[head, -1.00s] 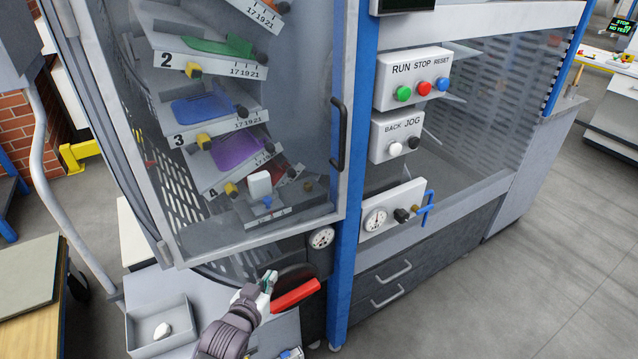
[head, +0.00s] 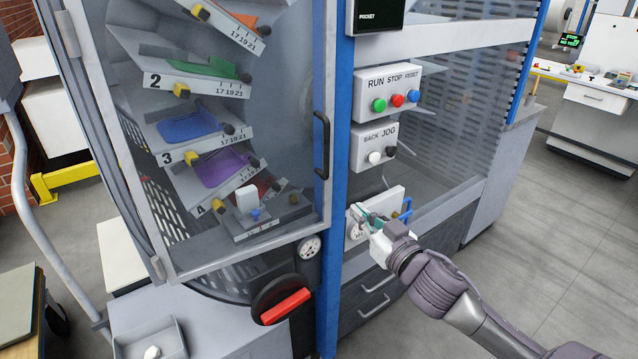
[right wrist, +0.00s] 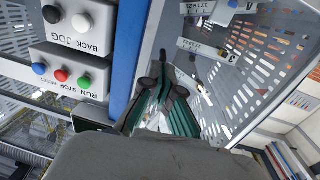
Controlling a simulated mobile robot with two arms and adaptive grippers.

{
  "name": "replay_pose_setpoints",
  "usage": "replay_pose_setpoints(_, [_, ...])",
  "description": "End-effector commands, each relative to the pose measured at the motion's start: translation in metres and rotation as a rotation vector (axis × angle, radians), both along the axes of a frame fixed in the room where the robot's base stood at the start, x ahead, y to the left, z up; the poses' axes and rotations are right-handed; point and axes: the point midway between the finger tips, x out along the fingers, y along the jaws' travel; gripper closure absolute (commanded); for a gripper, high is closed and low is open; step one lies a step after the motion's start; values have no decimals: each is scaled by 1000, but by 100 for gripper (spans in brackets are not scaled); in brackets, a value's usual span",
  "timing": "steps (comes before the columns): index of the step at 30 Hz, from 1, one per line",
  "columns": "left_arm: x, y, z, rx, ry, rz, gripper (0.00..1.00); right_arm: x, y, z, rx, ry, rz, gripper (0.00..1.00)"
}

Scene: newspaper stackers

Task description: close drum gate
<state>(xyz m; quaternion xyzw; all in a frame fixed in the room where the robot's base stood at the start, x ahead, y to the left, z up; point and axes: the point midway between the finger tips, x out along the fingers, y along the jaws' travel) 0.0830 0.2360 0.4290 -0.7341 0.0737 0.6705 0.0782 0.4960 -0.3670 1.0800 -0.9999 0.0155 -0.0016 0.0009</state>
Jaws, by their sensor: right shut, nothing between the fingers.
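The drum gate, a clear panel in a grey frame (head: 172,262), covers the drum with its numbered coloured trays at the left of the head view. Its black handle (head: 322,146) is on the right side of the frame, beside the blue post (head: 338,125). The gate's right edge lies close along the post; I cannot tell whether it is latched. My right gripper (head: 362,214) is shut and empty, in front of the gauge panel, right of the post and below the handle. Its teal fingers (right wrist: 165,108) show in the right wrist view. My left gripper is out of view.
A black disc with a red lever (head: 285,306) sits below the gate. The run/stop/reset box (head: 388,90) and back/jog box (head: 373,148) are above my right gripper. A grey open tray (head: 150,338) is at lower left. Open floor lies right.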

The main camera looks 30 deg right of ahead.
Motion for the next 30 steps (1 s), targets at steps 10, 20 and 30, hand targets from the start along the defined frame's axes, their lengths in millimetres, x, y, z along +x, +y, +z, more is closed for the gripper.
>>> replay_pose_setpoints(10, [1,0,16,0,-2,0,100,59,-3,4,-3,-1,-3,100])
replay_pose_setpoints(20, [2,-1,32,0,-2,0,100,117,-5,3,-3,0,-2,100])
replay_pose_setpoints(30, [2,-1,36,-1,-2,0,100,136,-5,-1,-2,3,-2,100])
